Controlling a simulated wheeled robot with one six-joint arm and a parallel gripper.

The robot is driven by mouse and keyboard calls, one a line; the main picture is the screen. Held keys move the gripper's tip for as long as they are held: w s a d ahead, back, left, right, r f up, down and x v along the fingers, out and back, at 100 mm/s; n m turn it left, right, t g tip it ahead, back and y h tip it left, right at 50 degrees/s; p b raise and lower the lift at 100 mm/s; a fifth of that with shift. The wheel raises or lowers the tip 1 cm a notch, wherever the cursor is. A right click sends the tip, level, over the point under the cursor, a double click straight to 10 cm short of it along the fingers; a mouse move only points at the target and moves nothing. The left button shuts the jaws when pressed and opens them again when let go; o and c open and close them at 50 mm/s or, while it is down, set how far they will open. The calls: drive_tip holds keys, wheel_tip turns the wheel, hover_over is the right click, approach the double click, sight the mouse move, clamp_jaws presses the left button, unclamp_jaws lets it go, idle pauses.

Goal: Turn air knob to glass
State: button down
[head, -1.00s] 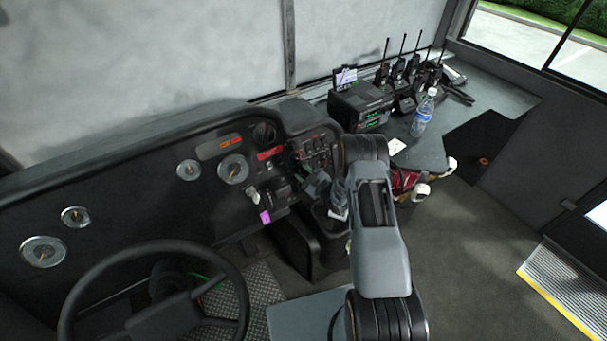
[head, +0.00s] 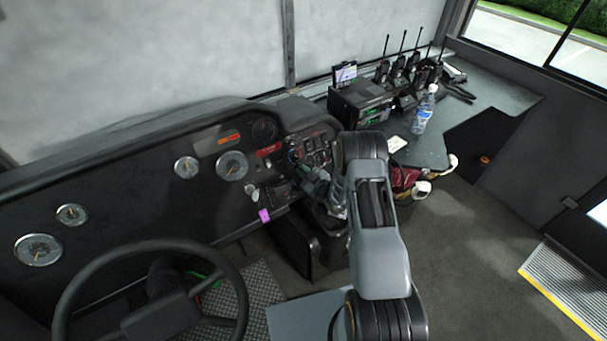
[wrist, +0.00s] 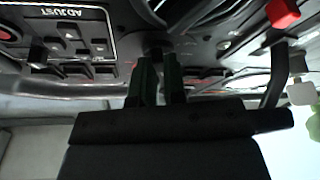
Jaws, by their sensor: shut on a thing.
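My gripper (head: 304,177) is at the dashboard's right-hand control panel, left of my forearm. In the wrist view, my gripper's two dark green fingers (wrist: 161,62) are close together, shut on a small dark knob (wrist: 158,46) on the panel face. The fingers cover most of the knob, so its pointer and setting cannot be read. In the head view the gripped knob is hidden by the gripper. A panel marked "ADJUST" (wrist: 72,35), with several small black buttons, lies left of the fingers in the wrist view.
A red knob (wrist: 283,12) stands out at the wrist view's upper right. The steering wheel (head: 240,290) is at the lower left of the head view. A water bottle (head: 424,112) and several radios (head: 413,68) stand on the right-hand counter (head: 480,105).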

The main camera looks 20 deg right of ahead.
drive_tip(key=m+h+b, duration=0.1)
drive_tip(key=m, duration=0.1)
drive_tip(key=m+t+b, duration=0.1)
drive_tip(key=m, duration=0.1)
drive_tip(key=m+h+b, duration=0.1)
drive_tip(key=m+b, duration=0.1)
drive_tip(key=shift+a+f+h, duration=0.1)
drive_tip(key=shift+a+h, duration=0.15)
drive_tip(key=shift+h, duration=0.05)
drive_tip(key=shift+m+t+h+b, duration=0.4)
drive_tip(key=shift+m+h+b, duration=0.35)
drive_tip(key=shift+m, duration=0.95)
drive_tip(key=shift+r+m, duration=0.25)
drive_tip(key=shift+m, duration=0.05)
drive_tip(key=c, duration=1.2)
unclamp_jaws()
drive_tip(key=shift+f, duration=0.1)
drive_tip(key=shift+s, duration=0.1)
drive_tip(key=b+v, duration=0.2)
drive_tip(key=v, duration=1.1)
drive_tip(key=shift+s+d, duration=0.1)
drive_tip(key=shift+s, duration=0.2)
